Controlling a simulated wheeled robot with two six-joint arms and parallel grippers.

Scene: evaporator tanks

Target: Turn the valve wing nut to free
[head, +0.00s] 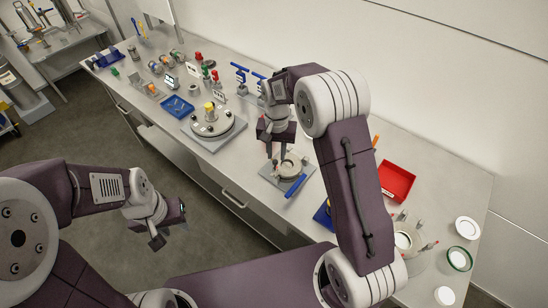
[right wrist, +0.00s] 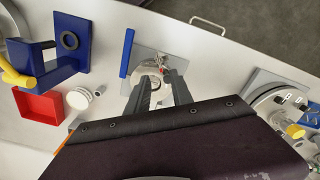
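A grey square plate (head: 268,172) carries a round metal valve body with a blue lever (head: 295,186) at its front edge. In the right wrist view, the valve body (right wrist: 147,72) and the blue lever (right wrist: 127,52) show just beyond my fingertips. A small red detail sits at the body's edge; I cannot make out the wing nut clearly. My left gripper (head: 172,226) is open and empty, off the bench over the floor.
A round flanged lid with a yellow knob (head: 209,107) stands left of the valve. A red tray (head: 396,180) lies to its right, near white round lids (head: 467,228). A blue tray (head: 177,106) and small fittings fill the far bench. The wall runs behind.

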